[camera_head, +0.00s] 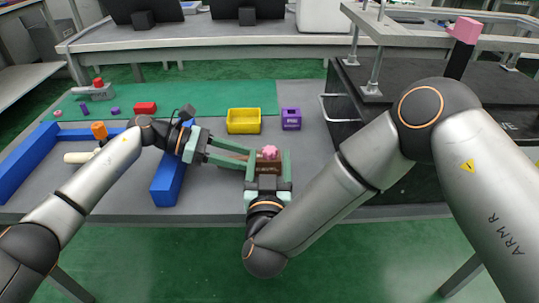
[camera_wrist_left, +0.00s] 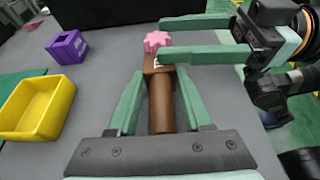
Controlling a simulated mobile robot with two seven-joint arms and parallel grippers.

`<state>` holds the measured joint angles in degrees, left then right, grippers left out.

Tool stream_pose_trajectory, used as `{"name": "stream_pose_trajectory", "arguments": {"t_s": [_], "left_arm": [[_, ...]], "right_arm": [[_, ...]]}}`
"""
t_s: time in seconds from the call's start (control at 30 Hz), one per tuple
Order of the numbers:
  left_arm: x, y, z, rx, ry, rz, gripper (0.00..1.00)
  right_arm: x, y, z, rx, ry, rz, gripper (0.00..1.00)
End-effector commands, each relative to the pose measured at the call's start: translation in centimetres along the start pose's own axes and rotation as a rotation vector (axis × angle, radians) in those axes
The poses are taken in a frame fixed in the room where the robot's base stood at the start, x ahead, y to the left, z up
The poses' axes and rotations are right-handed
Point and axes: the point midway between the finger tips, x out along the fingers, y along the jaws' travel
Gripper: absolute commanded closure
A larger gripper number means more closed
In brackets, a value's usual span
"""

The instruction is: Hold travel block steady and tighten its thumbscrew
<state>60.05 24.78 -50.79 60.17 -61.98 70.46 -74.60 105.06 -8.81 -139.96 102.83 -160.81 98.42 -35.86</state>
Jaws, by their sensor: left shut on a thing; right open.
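The travel block (camera_head: 268,168) is brown, with a pink star-shaped thumbscrew (camera_head: 269,152) on top. My left gripper (camera_head: 247,159) reaches it from the left and is shut on it. In the left wrist view, the block (camera_wrist_left: 152,64) sits at the fingertips, with a brown cylinder (camera_wrist_left: 161,105) running back between the fingers. My right gripper (camera_head: 269,160) is open, one finger on each side of the thumbscrew. In the left wrist view, the thumbscrew (camera_wrist_left: 157,41) stands between the right fingers. Whether they touch it cannot be told.
A yellow tray (camera_head: 243,121) and a purple bin (camera_head: 291,119) stand behind the block. A blue bar (camera_head: 168,180) lies under my left arm, near a longer blue rail (camera_head: 28,165). A red block (camera_head: 145,107) is on the green mat. The grey table right of the bin is clear.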

Motion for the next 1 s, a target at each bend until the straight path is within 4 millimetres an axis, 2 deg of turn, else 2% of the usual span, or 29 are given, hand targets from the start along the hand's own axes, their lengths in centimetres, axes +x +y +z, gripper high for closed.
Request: {"name": "stream_pose_trajectory", "arguments": {"t_s": [0.03,0.2,0.43,1.0], "left_arm": [[0.28,-0.24,-1.3,-0.011,0.023,-0.006,1.0],[0.28,-0.24,-1.3,-0.011,0.023,-0.006,1.0],[0.27,-0.24,-1.3,-0.011,0.023,-0.006,1.0],[0.27,-0.24,-1.3,-0.011,0.023,-0.006,1.0]], "right_arm": [[0.51,0.04,0.08,0.0,0.001,0.002,0.29],[1.24,0.0,0.08,-0.001,0.0,0.0,0.29],[1.27,-0.01,0.1,-0.001,-0.001,-0.001,0.29],[1.24,-0.01,0.1,0.0,-0.001,0.0,0.92]]}}
